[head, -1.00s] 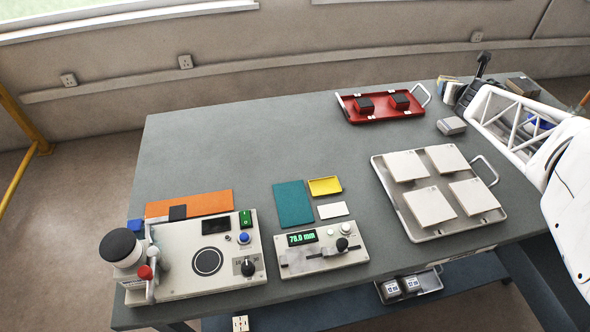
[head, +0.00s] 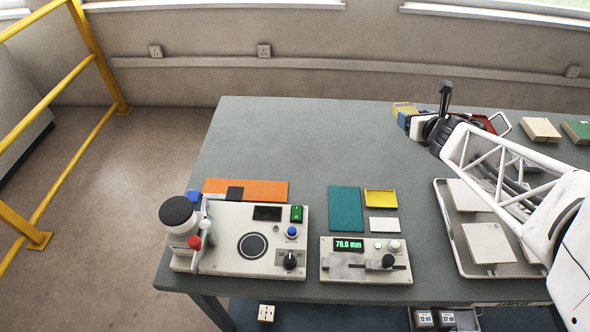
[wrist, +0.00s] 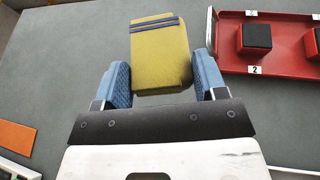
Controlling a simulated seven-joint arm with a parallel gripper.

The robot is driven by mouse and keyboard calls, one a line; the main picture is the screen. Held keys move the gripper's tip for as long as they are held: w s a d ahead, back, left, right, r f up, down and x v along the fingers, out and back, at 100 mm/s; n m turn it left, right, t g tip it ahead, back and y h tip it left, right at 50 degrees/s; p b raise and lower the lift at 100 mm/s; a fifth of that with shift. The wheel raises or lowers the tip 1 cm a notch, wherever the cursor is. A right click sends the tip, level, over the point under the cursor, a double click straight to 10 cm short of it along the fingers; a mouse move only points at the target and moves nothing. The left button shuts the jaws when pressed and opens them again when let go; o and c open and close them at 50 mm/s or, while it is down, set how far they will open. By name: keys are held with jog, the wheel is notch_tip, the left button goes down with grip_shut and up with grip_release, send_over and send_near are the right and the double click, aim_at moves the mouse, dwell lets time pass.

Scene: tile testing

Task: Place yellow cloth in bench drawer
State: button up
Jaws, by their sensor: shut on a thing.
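The yellow cloth (wrist: 160,52), a folded block with dark blue stripes, is between the blue fingers of my gripper (wrist: 165,85) in the wrist view. My gripper is shut on it. In the head view my gripper (head: 402,119) is over the back of the grey bench (head: 290,140), with the cloth (head: 404,107) at its far end.
A red tray (wrist: 285,66) with dark-topped red blocks is right of the cloth. A tile tray (head: 449,235) lies under my arm. A tester (head: 225,255), a gauge (head: 340,270), a teal mat (head: 345,210) and a yellow dish (head: 380,198) stand in front. The bench's back left is clear.

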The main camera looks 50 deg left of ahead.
jog(key=s+a+f+n+g+y, duration=0.1)
jog(key=s+a+n+g, duration=0.1)
jog(key=s+a, duration=0.35)
jog(key=s+a+n+g, duration=0.1)
jog(key=s+a+g, duration=0.15)
jog(key=s, duration=0.55)
jog(key=n+g+y, duration=0.1)
jog(key=n+g, duration=0.2)
jog(key=n, duration=0.1)
send_over(301, 177)
jog(key=shift+f, duration=0.4)
jog(key=shift+f, duration=2.9)
jog(key=shift+f, duration=2.1)
jog(key=shift+f, duration=0.1)
jog(key=o, duration=0.9)
